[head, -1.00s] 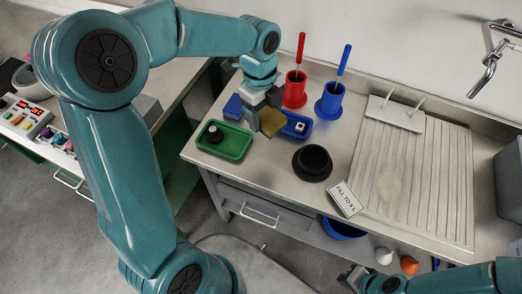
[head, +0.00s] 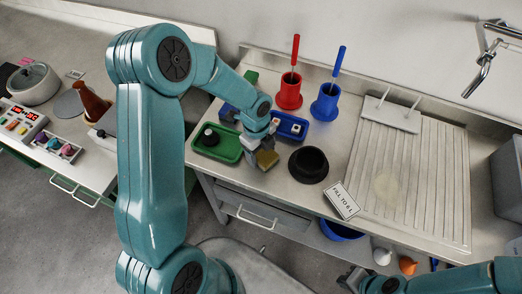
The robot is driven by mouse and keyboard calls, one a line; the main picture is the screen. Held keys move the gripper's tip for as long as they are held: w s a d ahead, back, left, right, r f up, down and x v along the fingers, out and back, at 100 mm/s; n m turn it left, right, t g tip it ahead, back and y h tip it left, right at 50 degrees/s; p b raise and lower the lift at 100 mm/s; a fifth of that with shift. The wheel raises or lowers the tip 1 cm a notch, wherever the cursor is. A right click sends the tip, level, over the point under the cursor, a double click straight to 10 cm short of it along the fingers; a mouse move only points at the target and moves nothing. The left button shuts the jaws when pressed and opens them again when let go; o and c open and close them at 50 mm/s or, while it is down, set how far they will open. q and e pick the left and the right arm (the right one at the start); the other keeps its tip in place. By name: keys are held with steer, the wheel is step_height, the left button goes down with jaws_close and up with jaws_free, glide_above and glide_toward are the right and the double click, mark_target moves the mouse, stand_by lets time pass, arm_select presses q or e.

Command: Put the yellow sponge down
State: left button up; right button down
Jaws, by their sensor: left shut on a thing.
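The yellow sponge (head: 267,159) is a small brownish-yellow block at the tip of my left gripper (head: 262,150). The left gripper is shut on it, near the front edge of the bench, between the green tray and the black bowl. Whether the sponge touches the bench top I cannot tell. My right gripper (head: 352,279) shows only in part at the bottom of the head view, low and right of centre; its jaws are too small to read.
A green tray (head: 231,158) with a black knob-like item is left of the sponge. A blue tray (head: 303,131) is behind it. A black bowl (head: 308,164) stands to the right. Red (head: 289,94) and blue (head: 326,101) holders stand behind. A sign (head: 341,201) lies at the front edge.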

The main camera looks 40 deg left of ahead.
arm_select(q)
steer(key=o, duration=1.2)
steer(key=shift+f, duration=0.15)
steer(key=shift+s, duration=0.1)
step_height(320, 180, up, 12)
steer(key=a, duration=0.1)
steer(key=shift+r, duration=0.25)
steer(key=shift+a, duration=0.1)
steer(key=shift+s, duration=0.1)
